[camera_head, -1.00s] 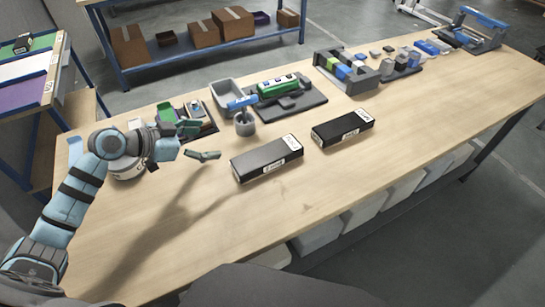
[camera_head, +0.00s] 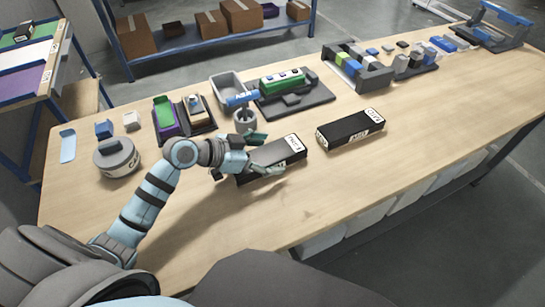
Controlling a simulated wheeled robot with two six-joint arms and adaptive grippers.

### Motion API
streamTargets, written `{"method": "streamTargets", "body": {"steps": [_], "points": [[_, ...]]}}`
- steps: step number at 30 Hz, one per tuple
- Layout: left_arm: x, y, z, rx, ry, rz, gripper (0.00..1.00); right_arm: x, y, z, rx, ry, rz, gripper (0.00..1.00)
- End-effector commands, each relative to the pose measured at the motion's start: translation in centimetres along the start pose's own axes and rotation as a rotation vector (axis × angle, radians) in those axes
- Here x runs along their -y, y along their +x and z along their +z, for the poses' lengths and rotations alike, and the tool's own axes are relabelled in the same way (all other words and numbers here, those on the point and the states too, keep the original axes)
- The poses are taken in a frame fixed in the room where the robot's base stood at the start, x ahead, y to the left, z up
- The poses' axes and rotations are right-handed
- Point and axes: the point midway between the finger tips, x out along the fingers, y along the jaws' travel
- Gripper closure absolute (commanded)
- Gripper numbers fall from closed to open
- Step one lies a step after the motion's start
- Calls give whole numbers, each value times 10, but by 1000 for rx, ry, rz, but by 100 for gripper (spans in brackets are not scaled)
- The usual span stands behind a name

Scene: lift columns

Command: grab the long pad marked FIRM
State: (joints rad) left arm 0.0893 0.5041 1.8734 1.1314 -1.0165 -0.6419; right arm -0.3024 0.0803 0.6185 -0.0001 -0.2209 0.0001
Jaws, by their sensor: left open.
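Two long black pads with white labels lie on the wooden table. The left pad (camera_head: 283,152) is partly hidden by my left gripper (camera_head: 263,155). The right pad (camera_head: 350,130) lies apart from it, fully in view. The small lettering is too blurred to tell for sure which one reads FIRM. My left gripper is open, its fingers spread over the left part of the left pad. I cannot tell whether they touch it. My right gripper is not in view.
A round grey tin (camera_head: 116,158) stands at the table's left. The table front right of the pads is clear.

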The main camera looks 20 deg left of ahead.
Motion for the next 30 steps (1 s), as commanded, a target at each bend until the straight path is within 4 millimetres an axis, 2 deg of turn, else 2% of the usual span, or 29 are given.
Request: {"method": "streamTargets", "body": {"steps": [2,15,24,28,30], "points": [[0,1,-1,-1,1,2,17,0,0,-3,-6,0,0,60],[0,1,-2,-1,1,3,86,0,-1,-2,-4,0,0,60],[0,-2,-5,-1,2,1,86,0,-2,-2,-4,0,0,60],[0,-10,-19,-3,4,1,86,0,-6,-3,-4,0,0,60],[0,-17,-32,-3,5,0,86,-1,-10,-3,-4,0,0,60]]}}
